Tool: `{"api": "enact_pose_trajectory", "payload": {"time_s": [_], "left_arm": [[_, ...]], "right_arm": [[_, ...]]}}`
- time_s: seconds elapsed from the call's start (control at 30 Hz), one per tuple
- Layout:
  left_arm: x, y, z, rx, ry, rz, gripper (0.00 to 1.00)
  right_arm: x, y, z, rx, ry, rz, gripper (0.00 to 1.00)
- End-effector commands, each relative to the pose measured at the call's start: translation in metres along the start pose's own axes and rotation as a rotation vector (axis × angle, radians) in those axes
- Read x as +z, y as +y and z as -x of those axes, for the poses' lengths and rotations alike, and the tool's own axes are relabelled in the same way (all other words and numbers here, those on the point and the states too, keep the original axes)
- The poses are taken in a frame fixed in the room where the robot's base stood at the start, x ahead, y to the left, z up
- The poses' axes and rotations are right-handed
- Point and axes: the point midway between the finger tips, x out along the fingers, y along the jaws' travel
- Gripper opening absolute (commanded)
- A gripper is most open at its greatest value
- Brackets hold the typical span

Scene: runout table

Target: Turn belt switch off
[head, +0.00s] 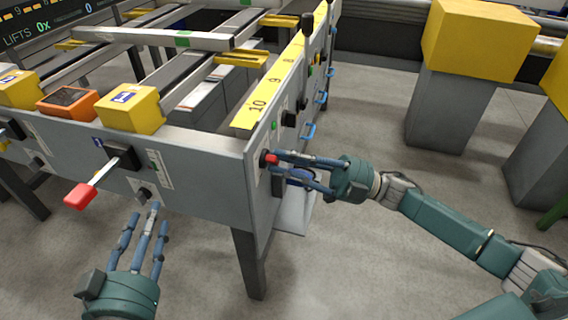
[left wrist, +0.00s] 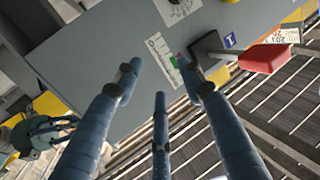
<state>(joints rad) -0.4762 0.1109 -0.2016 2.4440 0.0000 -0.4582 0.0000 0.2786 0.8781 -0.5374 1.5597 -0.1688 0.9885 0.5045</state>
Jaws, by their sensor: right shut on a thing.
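A small red switch knob (head: 271,159) sits on the side panel of the grey runout table, just around the corner from the front panel. My right gripper (head: 283,166) is shut on this knob, its fingers reaching in from the right and partly hiding it. A larger lever with a red handle (head: 80,196) sticks out of a black housing (head: 122,156) on the front panel; it also shows in the left wrist view (left wrist: 268,58). My left gripper (head: 148,222) is open and empty below that lever, with its fingers spread toward the front panel. No readable label names the belt switch.
Yellow boxes (head: 130,108) and an orange box (head: 67,103) sit along the table's front edge. Blue handles (head: 309,131) line the side panel beyond my right gripper. A yellow-topped grey pedestal (head: 452,110) stands at right. The floor between is clear.

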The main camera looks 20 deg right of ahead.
Motion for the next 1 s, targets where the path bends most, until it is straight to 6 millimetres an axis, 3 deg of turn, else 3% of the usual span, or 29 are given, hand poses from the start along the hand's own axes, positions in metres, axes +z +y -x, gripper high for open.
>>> {"api": "enact_pose_trajectory", "payload": {"time_s": [0.33,0.93,0.97,1.0], "left_arm": [[-0.017,0.002,-0.001,0.004,0.073,0.001,0.4],[-0.02,0.003,-0.001,0.005,0.086,0.002,0.4],[-0.02,0.003,-0.001,0.005,0.086,0.002,0.4],[-0.02,0.003,-0.001,0.005,0.086,0.002,0.4]], "right_arm": [[-0.002,0.003,-0.001,-0.058,0.003,0.147,0.0],[-0.002,0.003,-0.001,-0.072,0.002,0.178,0.0],[-0.002,0.003,-0.001,-0.072,0.002,0.178,0.25],[-0.002,0.002,-0.001,-0.072,0.002,0.178,0.33]]}}
